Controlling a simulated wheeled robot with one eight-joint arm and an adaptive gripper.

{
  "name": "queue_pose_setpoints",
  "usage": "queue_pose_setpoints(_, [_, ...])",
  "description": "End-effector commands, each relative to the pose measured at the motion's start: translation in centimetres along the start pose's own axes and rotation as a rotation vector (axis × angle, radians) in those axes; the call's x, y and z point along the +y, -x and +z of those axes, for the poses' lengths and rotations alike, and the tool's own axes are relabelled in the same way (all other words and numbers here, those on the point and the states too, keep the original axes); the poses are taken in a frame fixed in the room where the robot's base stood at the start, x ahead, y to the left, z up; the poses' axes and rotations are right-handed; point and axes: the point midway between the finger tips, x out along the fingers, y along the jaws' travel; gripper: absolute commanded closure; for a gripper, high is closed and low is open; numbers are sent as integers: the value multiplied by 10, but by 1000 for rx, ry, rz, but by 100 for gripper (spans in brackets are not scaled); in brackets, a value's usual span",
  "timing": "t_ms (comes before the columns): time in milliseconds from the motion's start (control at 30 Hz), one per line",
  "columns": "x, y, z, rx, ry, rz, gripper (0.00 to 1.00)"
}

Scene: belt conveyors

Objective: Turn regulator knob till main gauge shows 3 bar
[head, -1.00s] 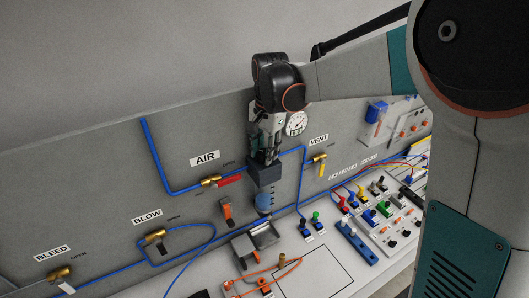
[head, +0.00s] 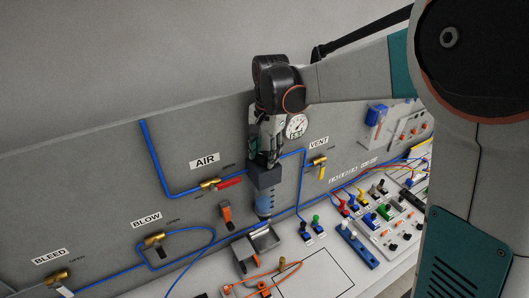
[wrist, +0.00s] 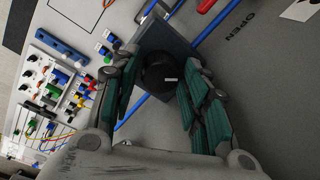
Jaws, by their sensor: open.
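The regulator is a dark grey block (head: 264,175) with a blue bowl under it, on the grey panel. Its black round knob (wrist: 158,72) shows in the wrist view, between my fingers, with a small light mark on it. My gripper (head: 264,161) points down over the regulator from above. In the wrist view my gripper (wrist: 160,66) is open, with green-padded fingers on both sides of the knob and gaps visible. The main gauge (head: 297,126) is a white round dial just right of my gripper; its reading is too small to tell. The knob is hidden in the head view.
The AIR valve with a red handle (head: 230,182) is left of the regulator. Blue pipes (head: 304,175) run close by. A grey metal fixture (head: 257,246) stands below on the bench.

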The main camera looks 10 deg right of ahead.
Motion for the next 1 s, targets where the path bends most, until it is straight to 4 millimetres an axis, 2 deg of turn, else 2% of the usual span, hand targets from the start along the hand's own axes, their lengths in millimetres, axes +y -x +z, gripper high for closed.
queue_pose_setpoints(167, [0, 5, 0, 0, 0, 0, 58])
queue_pose_setpoints(267, [0, 17, 0, 0, 0, 0, 58])
queue_pose_setpoints(700, [0, 100, 0, 0, 0, 0, 58])
queue_pose_setpoints(833, [0, 113, 0, 0, 0, 0, 58])
queue_pose_setpoints(1000, [0, 120, 0, 0, 0, 0, 58])
